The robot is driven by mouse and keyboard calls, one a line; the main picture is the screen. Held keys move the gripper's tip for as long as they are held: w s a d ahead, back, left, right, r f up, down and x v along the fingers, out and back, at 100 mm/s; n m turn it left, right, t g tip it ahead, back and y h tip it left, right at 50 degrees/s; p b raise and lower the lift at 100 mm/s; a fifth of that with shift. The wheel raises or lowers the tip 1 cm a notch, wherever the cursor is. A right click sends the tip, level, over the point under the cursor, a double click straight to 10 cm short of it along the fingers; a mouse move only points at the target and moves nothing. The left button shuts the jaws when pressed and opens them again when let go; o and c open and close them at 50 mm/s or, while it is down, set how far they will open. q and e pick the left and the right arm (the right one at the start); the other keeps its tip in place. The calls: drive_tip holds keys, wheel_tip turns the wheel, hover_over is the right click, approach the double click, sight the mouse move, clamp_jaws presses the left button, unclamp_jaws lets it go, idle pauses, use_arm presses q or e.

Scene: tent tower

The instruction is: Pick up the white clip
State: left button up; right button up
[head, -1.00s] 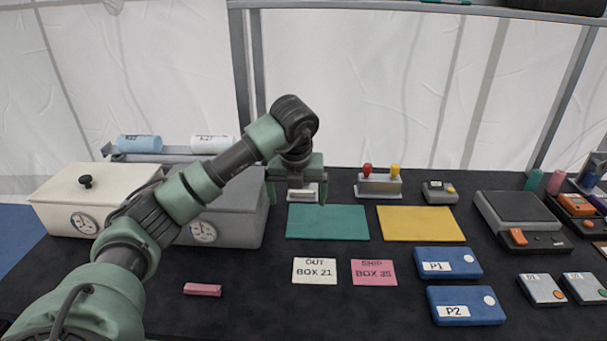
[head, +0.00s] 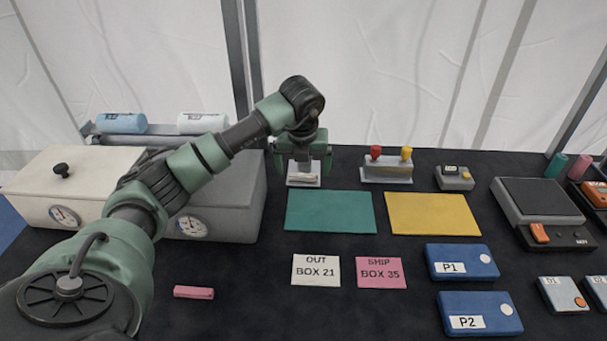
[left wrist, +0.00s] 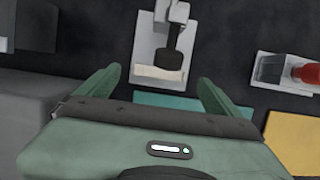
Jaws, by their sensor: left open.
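The white clip (left wrist: 158,73) is a small cream-white bar. It lies across the near part of a pale plate with a dark-stemmed device on it (left wrist: 146,50). In the head view the clip (head: 304,178) shows small, just under my left gripper, behind the green mat. My left gripper (head: 303,168) is open and empty, pointing down over the plate. In the left wrist view its two fingers (left wrist: 158,84) stand wide apart, one to each side of the clip, not touching it. The dark part of the device is just beyond the clip. My right gripper is out of view.
A green mat (head: 329,211) and a yellow mat (head: 434,214) lie in front. A stand with red and yellow knobs (head: 387,174) is to the right. A grey box (head: 233,207) is close on the left. A pink clip (head: 193,292) lies at the front left.

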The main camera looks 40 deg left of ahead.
sight(304, 177)
use_arm(q)
drive_tip(key=shift+x, duration=1.2)
drive_tip(key=c, duration=1.4)
drive_tip(key=shift+d+r, duration=0.1)
drive_tip(key=shift+r, duration=0.05)
